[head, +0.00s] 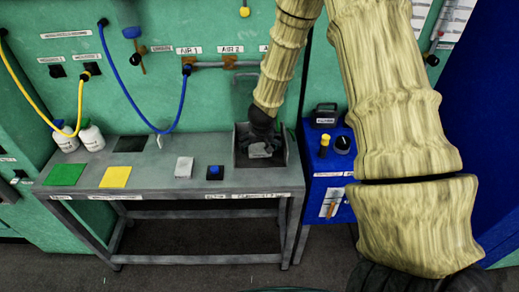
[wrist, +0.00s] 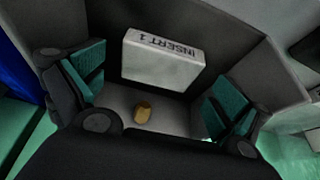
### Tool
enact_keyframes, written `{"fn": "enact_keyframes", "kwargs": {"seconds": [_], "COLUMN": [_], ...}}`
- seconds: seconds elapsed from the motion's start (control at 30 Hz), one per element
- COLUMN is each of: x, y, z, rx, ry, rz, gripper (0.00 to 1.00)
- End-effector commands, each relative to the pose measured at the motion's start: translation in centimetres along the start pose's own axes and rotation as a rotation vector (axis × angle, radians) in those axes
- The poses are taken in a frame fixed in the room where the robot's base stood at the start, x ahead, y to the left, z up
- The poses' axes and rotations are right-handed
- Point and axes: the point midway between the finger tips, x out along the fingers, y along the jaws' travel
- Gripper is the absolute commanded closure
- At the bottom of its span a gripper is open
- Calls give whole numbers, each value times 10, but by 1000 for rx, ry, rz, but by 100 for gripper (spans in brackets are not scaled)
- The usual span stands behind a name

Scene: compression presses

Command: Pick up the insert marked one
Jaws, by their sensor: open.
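The insert marked "INSERT 1" (wrist: 158,66) is a light grey block in the wrist view, its label face up and reading upside down. My gripper (wrist: 157,92) is open, with one teal-padded finger on each side of the view and the insert between and beyond them. No contact with the insert can be made out. In the head view my gripper (head: 261,133) reaches down into a grey open-topped holder (head: 282,153) at the bench's right end. My gripper largely hides what lies inside there.
A small brass-coloured knob (wrist: 142,112) shows near the insert. A blue cabinet (head: 325,185) adjoins at right.

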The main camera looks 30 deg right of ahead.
Motion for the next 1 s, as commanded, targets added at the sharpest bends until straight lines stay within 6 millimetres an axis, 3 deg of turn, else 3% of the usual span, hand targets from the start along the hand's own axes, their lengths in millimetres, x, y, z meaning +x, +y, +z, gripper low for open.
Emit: {"fn": "enact_keyframes", "kwargs": {"seconds": [0.2,0.57,0.87,1.0], "x": [19,24,24,24], "y": [0,1,1,0], "z": [0,0,0,-1], "rx": [2,2,1,2], "ry": [-1,0,0,1], "rz": [0,0,0,0], "gripper": [0,0,53,56]}}
